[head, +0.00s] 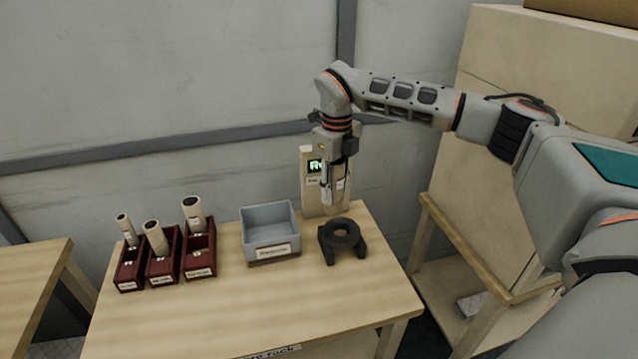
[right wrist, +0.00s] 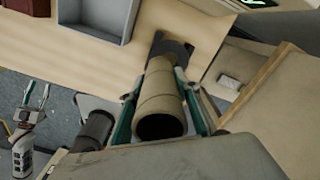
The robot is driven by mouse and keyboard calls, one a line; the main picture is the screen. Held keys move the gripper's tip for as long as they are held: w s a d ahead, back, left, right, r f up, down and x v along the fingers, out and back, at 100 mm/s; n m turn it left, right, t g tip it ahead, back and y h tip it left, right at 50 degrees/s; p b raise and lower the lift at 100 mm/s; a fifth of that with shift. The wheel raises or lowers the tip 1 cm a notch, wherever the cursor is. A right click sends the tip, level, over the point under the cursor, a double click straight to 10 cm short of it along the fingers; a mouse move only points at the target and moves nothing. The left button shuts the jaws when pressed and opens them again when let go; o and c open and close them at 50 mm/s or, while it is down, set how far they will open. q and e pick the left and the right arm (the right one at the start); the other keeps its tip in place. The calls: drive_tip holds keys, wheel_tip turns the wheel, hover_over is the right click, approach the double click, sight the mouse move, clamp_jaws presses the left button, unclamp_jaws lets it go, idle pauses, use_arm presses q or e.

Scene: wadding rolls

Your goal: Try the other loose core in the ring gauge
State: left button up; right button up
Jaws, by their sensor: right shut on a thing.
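My right gripper (head: 336,192) is above the back right of the table, pointing down. It is shut on a tan cardboard core (right wrist: 160,95), whose open end faces the camera in the right wrist view. The ring gauge (head: 328,245) is a dark ring on a dark stand just below the gripper; it also shows in part beyond the core in the right wrist view (right wrist: 180,47). The core's far end is at or over the gauge; I cannot tell whether it is inside the ring. My left gripper (right wrist: 35,98) shows open and empty, away from the table.
Three dark red boxes (head: 162,268) at the left of the table each hold an upright, leaning core (head: 155,238). A grey labelled bin (head: 272,251) stands between them and the gauge. A tan post with a lit green display (head: 312,190) stands behind the gauge. The table front (head: 240,310) is clear.

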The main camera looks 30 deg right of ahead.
wheel_tip(320, 180, down, 6)
drive_tip(key=d, duration=0.2)
drive_tip(key=shift+s+d+f, duration=0.2)
drive_tip(key=shift+s, duration=0.2)
idle(0.4)
drive_tip(key=shift+f, duration=0.5)
idle(1.7)
drive_tip(key=shift+s+a+f, duration=0.1)
drive_tip(key=shift+s+f, duration=0.2)
drive_tip(key=shift+f, duration=0.2)
idle(1.7)
drive_tip(key=o, duration=1.1)
drive_tip(key=shift+o, duration=0.4)
drive_tip(key=shift+w, duration=0.15)
drive_tip(key=shift+r, duration=0.1)
